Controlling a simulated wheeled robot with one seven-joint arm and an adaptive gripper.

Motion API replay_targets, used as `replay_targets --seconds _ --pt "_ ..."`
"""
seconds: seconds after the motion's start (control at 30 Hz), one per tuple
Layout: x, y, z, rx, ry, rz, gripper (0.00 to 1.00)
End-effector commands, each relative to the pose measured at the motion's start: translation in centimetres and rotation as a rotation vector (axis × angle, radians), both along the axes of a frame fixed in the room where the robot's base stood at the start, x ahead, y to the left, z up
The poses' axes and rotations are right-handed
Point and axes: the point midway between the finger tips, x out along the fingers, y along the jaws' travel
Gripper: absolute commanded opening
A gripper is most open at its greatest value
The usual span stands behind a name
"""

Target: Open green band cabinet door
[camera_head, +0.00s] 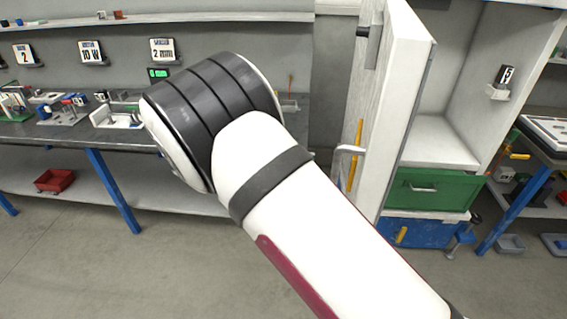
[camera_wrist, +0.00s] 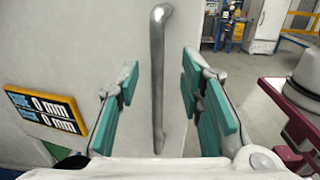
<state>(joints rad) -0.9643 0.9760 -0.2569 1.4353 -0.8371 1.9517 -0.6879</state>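In the wrist view my gripper (camera_wrist: 162,108) is open, with teal finger pads on either side of a vertical grey bar handle (camera_wrist: 158,75). Gaps show between the handle and both pads. The handle is on a pale panel (camera_wrist: 95,45). In the head view a white cabinet door (camera_head: 397,95) stands swung open, showing its edge, beside a cabinet with a green drawer (camera_head: 432,188). My arm hides the gripper there. I cannot tell whether this door is the panel in the wrist view. No green band shows clearly on it.
A blue bin (camera_head: 420,232) sits below the green drawer. A workbench (camera_head: 85,130) with small parts and a red bin (camera_head: 54,180) underneath is at left. A sign (camera_wrist: 45,112) is left of the fingers. Grey floor (camera_head: 90,265) is clear in front.

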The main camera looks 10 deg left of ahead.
Motion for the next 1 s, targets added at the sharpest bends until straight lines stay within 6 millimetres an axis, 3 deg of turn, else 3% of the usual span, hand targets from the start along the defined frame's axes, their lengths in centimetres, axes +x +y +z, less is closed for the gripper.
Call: replay_targets --seconds 0.1,0.3,1.0 --pt "-0.1 2.1 -0.1 -0.001 0.000 0.000 0.35" --pt "-0.2 4.1 0.0 -0.002 0.000 0.000 0.35" --pt "-0.2 4.4 0.0 -0.001 0.001 0.000 0.35"
